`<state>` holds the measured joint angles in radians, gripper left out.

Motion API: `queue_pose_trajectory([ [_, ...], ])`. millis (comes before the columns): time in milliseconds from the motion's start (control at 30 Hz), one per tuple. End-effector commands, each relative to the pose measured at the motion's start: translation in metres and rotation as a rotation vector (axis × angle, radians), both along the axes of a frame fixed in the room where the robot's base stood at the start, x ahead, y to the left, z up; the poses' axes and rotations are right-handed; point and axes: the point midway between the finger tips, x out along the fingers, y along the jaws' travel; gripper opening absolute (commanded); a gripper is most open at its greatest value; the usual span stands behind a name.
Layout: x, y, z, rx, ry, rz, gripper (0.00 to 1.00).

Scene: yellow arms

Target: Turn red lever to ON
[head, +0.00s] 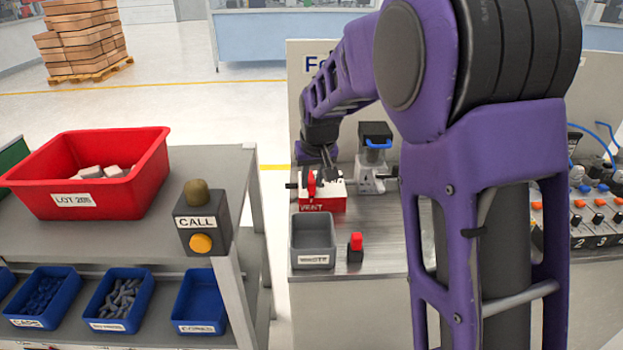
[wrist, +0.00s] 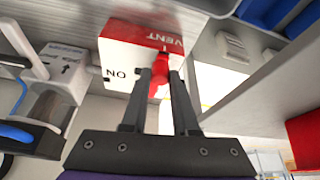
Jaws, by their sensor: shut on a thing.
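The valve box (head: 335,190) has a white top and a red front marked VENT, and stands on the steel bench. Its red lever (head: 311,184) stands up from the top, at the left part of the box. In the wrist view the lever (wrist: 160,72) sits between the two fingers of my gripper (wrist: 161,78), which is shut on it. The word ON shows on the white face (wrist: 122,60), left of the lever there. In the head view my gripper (head: 326,168) reaches down at the box; the fingers' contact is too small to see.
A grey bin (head: 314,258) and a small red-topped switch (head: 355,248) stand in front of the box. A machine with a blue handle (head: 374,155) stands behind it to the right. A cart with a red bin (head: 145,175) and a CALL button box (head: 203,240) is left.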

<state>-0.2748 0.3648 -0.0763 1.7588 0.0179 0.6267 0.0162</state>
Motion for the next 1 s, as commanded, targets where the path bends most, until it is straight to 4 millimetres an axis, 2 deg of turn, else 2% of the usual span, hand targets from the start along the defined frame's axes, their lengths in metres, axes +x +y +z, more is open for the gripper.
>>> queue_pose_trajectory([
  [267, 0.001, -0.012, 0.0, 0.001, 0.0, 0.125, 0.0],
  [600, 0.009, -0.035, 0.0, 0.003, 0.0, 0.424, 0.0],
  [1000, 0.023, -0.054, 0.001, 0.002, 0.0, 0.746, 0.0],
])
